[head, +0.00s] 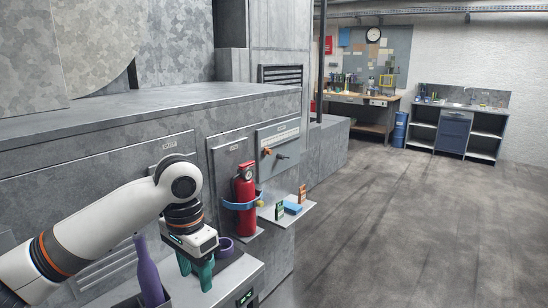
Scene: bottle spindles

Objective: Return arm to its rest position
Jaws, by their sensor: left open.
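My left arm comes in from the left edge. Its gripper (196,276) points down with teal fingers, open, above the grey ledge (232,272). Nothing shows between the fingers. A purple bottle (148,272) stands slightly tilted to the left of the gripper, its lower end in a dark holder at the bottom edge. My right gripper is not in view.
A red fire extinguisher (245,205) in a blue strap stands right of the gripper. A small shelf (300,219) beside it holds small boxes. A panel with handles (278,148) is on the grey wall. Open floor (420,230) lies to the right, with a workbench and a sink cabinet (453,132) far back.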

